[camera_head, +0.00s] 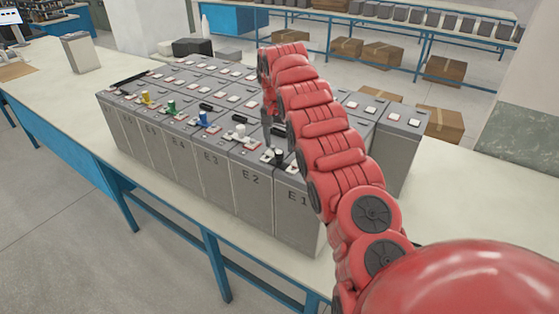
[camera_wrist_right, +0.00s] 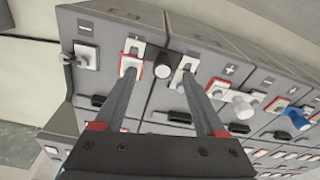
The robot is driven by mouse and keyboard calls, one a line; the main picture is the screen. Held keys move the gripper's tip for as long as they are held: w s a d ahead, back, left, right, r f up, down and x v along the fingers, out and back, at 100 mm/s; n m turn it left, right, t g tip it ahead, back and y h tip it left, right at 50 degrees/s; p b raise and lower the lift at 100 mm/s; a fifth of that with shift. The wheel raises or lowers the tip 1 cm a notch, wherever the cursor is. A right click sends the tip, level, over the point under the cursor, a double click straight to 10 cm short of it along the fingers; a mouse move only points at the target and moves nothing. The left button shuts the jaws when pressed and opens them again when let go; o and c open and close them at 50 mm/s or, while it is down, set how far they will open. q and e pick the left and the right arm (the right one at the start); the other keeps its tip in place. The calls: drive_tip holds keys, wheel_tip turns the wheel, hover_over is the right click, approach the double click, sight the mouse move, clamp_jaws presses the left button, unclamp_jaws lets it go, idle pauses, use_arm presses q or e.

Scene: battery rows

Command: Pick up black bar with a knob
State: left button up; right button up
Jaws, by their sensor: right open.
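A black knob (camera_wrist_right: 161,70) stands on the top of the battery row in the right wrist view, between two terminals marked with red and white. Whether a bar lies under the knob cannot be made out. The black knob also shows in the head view (camera_head: 278,155), at the front end of the row near battery E1. My right gripper (camera_wrist_right: 161,60) is open. Its two dark fingers reach out on either side of the knob in the picture, and nothing is held. In the head view my right arm hides part of the batteries. My left gripper is not in view.
Other knobs stand along the battery row: white (camera_head: 240,131), blue (camera_head: 203,119), green (camera_head: 171,107) and yellow (camera_head: 144,97). Black handles sit on the battery tops. The table (camera_head: 480,205) is clear at the right. A lone battery (camera_head: 80,53) stands at the back left.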

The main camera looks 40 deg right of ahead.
sight(279, 152)
drive_tip(key=f+p, duration=0.2)
drive_tip(key=f, duration=0.1)
drive_tip(key=w+f+p, duration=0.1)
drive_tip(key=shift+d+f+p, duration=0.25)
drive_tip(key=shift+d+p, duration=0.05)
drive_tip(key=shift+p, duration=0.1)
drive_tip(key=shift+f, duration=0.25)
drive_tip(key=shift+s, duration=0.1)
drive_tip(key=c, duration=0.7)
clamp_jaws()
